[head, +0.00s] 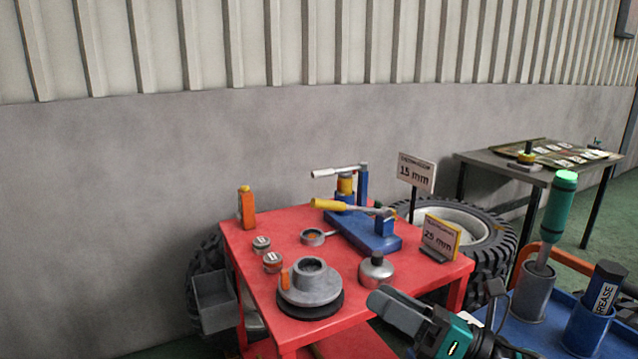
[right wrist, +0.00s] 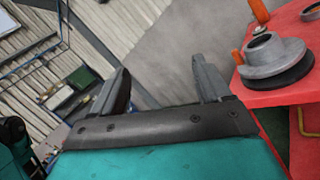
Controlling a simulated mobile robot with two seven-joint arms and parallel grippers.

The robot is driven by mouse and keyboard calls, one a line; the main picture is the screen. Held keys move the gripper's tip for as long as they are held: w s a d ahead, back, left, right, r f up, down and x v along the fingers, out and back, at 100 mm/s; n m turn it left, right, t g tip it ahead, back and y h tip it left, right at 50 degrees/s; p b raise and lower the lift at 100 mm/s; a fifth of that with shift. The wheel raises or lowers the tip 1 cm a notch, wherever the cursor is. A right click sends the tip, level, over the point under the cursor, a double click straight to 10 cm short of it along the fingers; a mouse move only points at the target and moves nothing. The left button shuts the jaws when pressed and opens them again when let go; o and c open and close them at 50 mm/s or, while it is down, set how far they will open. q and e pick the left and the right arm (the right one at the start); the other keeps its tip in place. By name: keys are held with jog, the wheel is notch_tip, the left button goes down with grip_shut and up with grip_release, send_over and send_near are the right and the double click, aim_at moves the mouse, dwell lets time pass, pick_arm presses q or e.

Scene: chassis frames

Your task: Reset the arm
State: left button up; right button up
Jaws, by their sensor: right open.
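My right gripper (head: 392,308) comes in at the bottom of the head view, in front of the red table's near right corner. In the right wrist view its two grey fingers (right wrist: 161,66) stand wide apart with nothing between them. The red table (head: 285,240) lies beyond it. On the table are a grey hub on a dark disc (head: 310,288) and a rounded metal can (head: 376,271). The hub also shows at the right of the right wrist view (right wrist: 272,54), apart from the fingers. My left gripper is not in view.
A blue cart (head: 545,335) at the right holds a green-handled tool (head: 559,210) and a grease tube (head: 605,285) in cups. Tyres lie behind.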

jog(key=s+d+f+n+h, duration=0.2)
jog(key=s+f+n+h, duration=0.3)
jog(key=f+n, duration=0.4)
jog(key=s+d+f+n+h, duration=0.2)
jog(key=s+f+n+h, duration=0.3)
jog(key=f+n, duration=0.5)
jog(key=s+d+f+n+h, duration=0.3)
jog(key=s+f+n+h, duration=0.2)
jog(key=f+n, duration=0.5)
jog(key=s+n, duration=0.1)
jog(key=n, duration=0.3)
jog(key=shift+s+h, duration=0.4)
jog(key=shift+d, duration=0.1)
jog(key=shift+c, duration=0.2)
